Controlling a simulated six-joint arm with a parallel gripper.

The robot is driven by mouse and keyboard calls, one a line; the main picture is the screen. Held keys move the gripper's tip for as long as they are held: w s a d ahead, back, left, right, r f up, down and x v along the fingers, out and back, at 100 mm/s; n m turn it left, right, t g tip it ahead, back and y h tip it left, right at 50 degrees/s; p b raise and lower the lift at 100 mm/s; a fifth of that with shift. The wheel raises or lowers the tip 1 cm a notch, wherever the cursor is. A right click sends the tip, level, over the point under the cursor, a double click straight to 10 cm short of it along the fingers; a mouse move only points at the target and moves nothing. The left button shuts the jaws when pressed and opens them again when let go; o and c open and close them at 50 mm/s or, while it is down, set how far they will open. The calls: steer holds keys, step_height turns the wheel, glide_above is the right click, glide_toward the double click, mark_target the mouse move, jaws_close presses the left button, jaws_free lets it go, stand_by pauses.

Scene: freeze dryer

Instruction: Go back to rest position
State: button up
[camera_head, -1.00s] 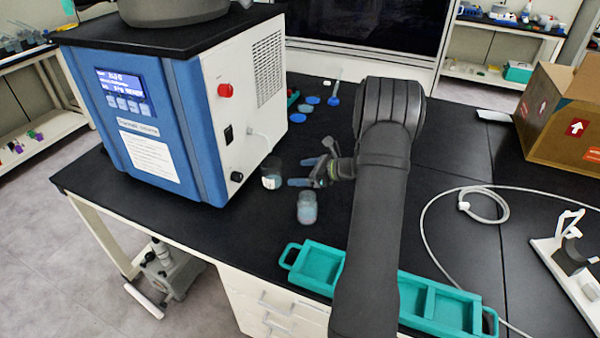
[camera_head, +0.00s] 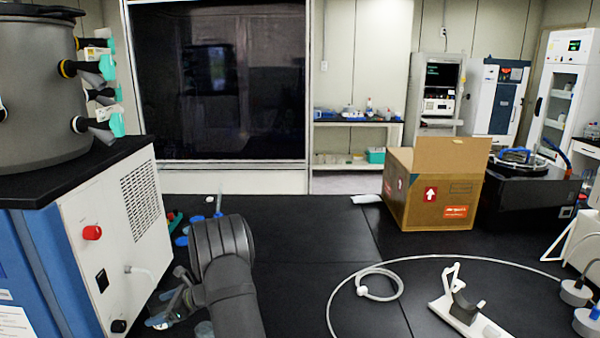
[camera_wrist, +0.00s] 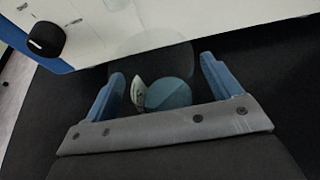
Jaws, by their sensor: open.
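My gripper (camera_head: 168,312) is low over the black bench, beside the right side of the blue and white machine. In the wrist view my gripper (camera_wrist: 163,75) is open, with its two blue fingers spread apart. A clear round glass jar (camera_wrist: 152,45) with bluish content and a white label shows between and beyond the fingers. I cannot tell if the fingers touch it.
The freeze dryer (camera_head: 120,240) stands close on the left, with a red knob and a cable. Blue caps (camera_head: 181,240) lie behind my arm. A cardboard box (camera_head: 435,190), a looped white cable (camera_head: 380,270) and a white stand (camera_head: 465,312) are to the right.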

steer(key=shift+r, duration=0.95)
